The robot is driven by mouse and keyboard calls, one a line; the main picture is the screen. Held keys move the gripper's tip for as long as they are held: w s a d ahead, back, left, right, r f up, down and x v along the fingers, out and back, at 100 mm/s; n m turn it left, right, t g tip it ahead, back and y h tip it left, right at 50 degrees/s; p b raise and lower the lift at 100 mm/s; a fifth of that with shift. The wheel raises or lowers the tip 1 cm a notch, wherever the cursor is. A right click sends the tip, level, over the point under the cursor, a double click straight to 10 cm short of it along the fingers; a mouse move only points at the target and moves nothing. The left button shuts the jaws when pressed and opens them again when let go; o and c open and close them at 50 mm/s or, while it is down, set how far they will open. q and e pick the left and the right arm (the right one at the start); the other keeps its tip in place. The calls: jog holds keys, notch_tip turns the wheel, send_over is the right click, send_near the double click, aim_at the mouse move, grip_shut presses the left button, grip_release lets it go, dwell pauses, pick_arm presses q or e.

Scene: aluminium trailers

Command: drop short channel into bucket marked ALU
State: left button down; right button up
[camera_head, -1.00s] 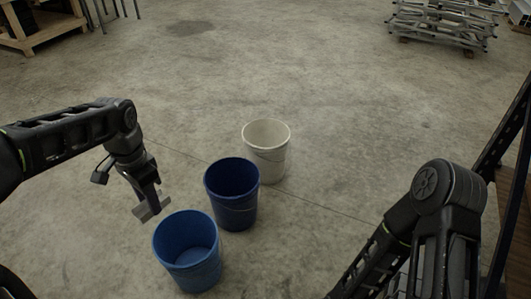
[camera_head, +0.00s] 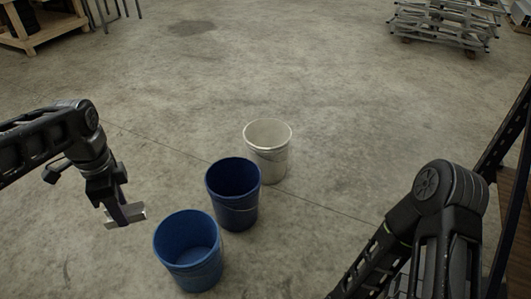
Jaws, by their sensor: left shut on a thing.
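My left gripper (camera_head: 121,212) is shut on a short channel (camera_head: 136,217), a small light-grey metal piece. It holds the channel in the air, in the picture to the left of the near blue bucket (camera_head: 187,272). A darker blue bucket (camera_head: 237,214) stands behind that one, and a white bucket (camera_head: 268,151) stands farthest back. All three are upright on the floor. The inside of the near blue bucket shows no contents. No ALU marking can be read on any bucket. My right arm is at the right, but its gripper is out of view.
Stacked aluminium frames (camera_head: 446,27) lie at the back right. A wooden crate or stand (camera_head: 42,30) is at the back left. A dark frame (camera_head: 508,135) stands at the right edge. The concrete floor (camera_head: 330,90) behind the buckets is clear.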

dwell(0.3)
pick_arm(q)
jog(key=w+d+f+n, duration=0.3)
jog(key=d+f+n, duration=0.3)
jog(key=f, duration=0.5)
jog(key=w+d+f+n, duration=0.3)
jog(key=d+f+n, duration=0.3)
jog(key=f, duration=0.5)
jog(key=shift+w+d+f+n, duration=0.2)
jog(key=shift+d+f+n, duration=0.15)
jog(key=shift+n, duration=0.45)
